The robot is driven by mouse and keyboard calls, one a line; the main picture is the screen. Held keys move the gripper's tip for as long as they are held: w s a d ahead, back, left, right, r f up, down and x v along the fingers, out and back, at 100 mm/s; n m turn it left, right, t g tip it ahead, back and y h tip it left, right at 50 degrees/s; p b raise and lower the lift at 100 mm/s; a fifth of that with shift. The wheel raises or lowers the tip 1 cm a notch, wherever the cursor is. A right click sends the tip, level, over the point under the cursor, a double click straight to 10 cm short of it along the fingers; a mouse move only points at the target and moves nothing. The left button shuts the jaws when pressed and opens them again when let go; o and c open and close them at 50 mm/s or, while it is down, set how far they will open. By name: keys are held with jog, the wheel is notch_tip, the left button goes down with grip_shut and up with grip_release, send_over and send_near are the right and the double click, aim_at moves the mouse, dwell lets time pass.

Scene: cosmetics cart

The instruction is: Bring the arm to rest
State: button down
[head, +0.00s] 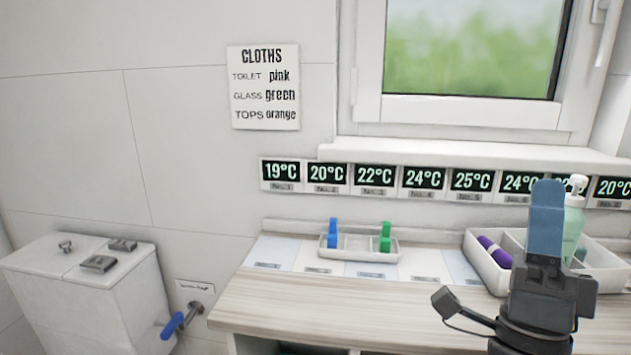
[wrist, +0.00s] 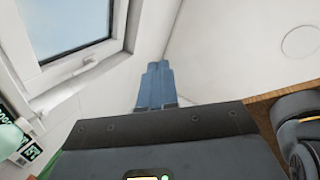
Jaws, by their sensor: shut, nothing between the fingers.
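My gripper (head: 546,190) stands at the right of the head view with its blue fingers pointing straight up. It is in front of the white divided tray on the counter and covers part of it. In the wrist view my gripper (wrist: 156,68) shows its two blue fingers side by side, shut with nothing between them. Behind the fingertips there is only wall and ceiling. Most of my arm is below the picture edge.
The wooden counter (head: 300,311) carries a small tray (head: 367,255) with blue and green items. The divided tray (head: 486,262) holds a purple item (head: 494,251) and a pump bottle (head: 573,222). A white cistern (head: 85,300) with a blue-handled valve (head: 172,325) is at left. The window (head: 470,45) is above.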

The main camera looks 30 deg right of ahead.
jog(key=s+a+f+n+g+y+p, duration=0.1)
jog(key=s+a+f+n+g+y, duration=0.3)
jog(key=s+a+f+n+y, duration=0.3)
jog(key=s+a+f+n+g+y+p, duration=0.2)
jog(key=s+a+f+n+g+y, duration=0.2)
jog(key=s+f+n+y, duration=0.9)
jog(key=a+f+n+y, duration=0.1)
jog(key=a+f+n, duration=0.1)
jog(key=a+f, duration=0.1)
jog(key=shift+s+n+g, duration=0.15)
jog(key=shift+n+g, duration=0.15)
